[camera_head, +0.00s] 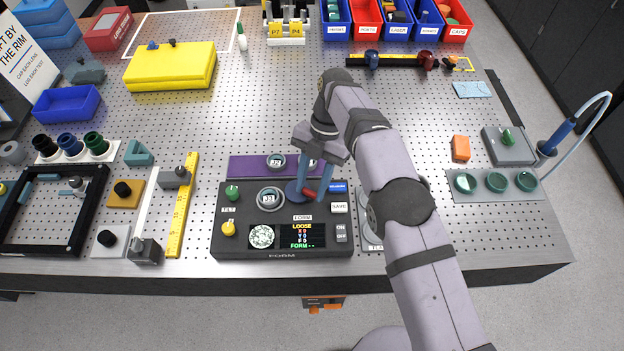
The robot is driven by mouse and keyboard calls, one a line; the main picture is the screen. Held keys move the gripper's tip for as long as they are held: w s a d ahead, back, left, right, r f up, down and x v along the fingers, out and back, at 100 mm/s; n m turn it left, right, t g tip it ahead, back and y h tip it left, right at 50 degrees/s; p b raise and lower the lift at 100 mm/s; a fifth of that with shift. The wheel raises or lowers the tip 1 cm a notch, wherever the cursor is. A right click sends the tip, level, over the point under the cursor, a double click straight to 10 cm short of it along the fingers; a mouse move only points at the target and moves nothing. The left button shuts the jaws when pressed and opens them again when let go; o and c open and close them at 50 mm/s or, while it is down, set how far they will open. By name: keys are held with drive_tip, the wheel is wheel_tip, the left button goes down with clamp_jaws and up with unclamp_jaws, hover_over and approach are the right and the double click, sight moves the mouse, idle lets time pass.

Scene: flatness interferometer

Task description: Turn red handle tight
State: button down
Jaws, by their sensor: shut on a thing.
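The red handle (309,194) is a short red bar on the dark instrument box (262,210), above its "FORM" label. My gripper (308,190) reaches down over the box from the upper right. Its two blue-grey fingers are shut on the red handle, one on each side of it. The fingers partly cover the handle and its mount, so its exact angle is hard to tell. The screen (295,236) on the box front reads "LOOSE" with "FORM" below.
A round dial (270,198), a green knob (232,192), a yellow knob (228,229) and a "SAVE" button (339,208) surround the handle. A purple strip (250,166) lies behind. A yellow ruler bar (183,205) stands left of the box.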

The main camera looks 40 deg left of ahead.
drive_tip(key=shift+n+p, duration=0.4)
drive_tip(key=shift+n, duration=0.1)
drive_tip(key=shift+a, duration=0.1)
drive_tip(key=c, duration=1.2)
unclamp_jaws()
drive_tip(key=shift+r, duration=0.5)
wheel_tip(320, 180, up, 9)
drive_tip(key=p, duration=0.5)
drive_tip(key=shift+p, duration=0.35)
